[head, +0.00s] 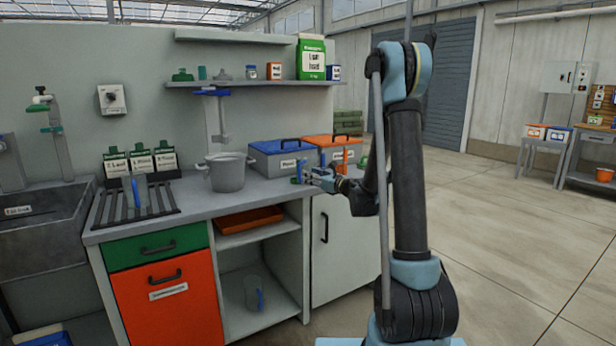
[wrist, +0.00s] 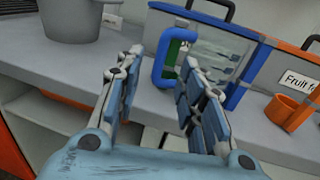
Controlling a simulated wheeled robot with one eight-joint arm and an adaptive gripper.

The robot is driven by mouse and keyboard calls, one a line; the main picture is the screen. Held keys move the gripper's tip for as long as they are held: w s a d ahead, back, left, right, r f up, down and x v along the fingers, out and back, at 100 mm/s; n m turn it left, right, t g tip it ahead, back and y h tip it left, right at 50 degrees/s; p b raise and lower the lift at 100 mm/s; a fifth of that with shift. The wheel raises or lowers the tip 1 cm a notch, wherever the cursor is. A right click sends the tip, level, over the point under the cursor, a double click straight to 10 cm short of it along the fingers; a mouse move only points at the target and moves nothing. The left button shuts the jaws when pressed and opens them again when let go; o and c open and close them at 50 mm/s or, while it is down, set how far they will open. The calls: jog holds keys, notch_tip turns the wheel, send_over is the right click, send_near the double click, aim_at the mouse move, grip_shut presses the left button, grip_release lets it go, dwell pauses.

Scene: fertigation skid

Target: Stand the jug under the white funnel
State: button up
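My gripper (head: 322,180) is over the counter's right end, in front of the lidded boxes. In the wrist view my gripper (wrist: 160,62) has its fingers spread, with nothing visibly held. Just beyond the fingertips is an upright blue handle (wrist: 159,62) with green beside it. It seems to belong to a clear vessel, whose outline is hard to separate from the box behind. Clear jugs with blue handles stand on the black rack (head: 132,198) and on the lower shelf (head: 253,293). A pale stand (head: 221,122) hangs below the wall shelf; I cannot tell whether it holds the white funnel.
A grey pot (head: 226,175) stands mid-counter. A blue-lidded box (head: 284,160) and an orange-lidded box (head: 338,150) stand behind my gripper. An orange cup (wrist: 286,110) is at the right in the wrist view. Some counter is bare between pot and gripper.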

aim_at(300, 172)
jog(key=shift+x, duration=3.5)
jog(key=shift+f, duration=0.2)
grip_shut()
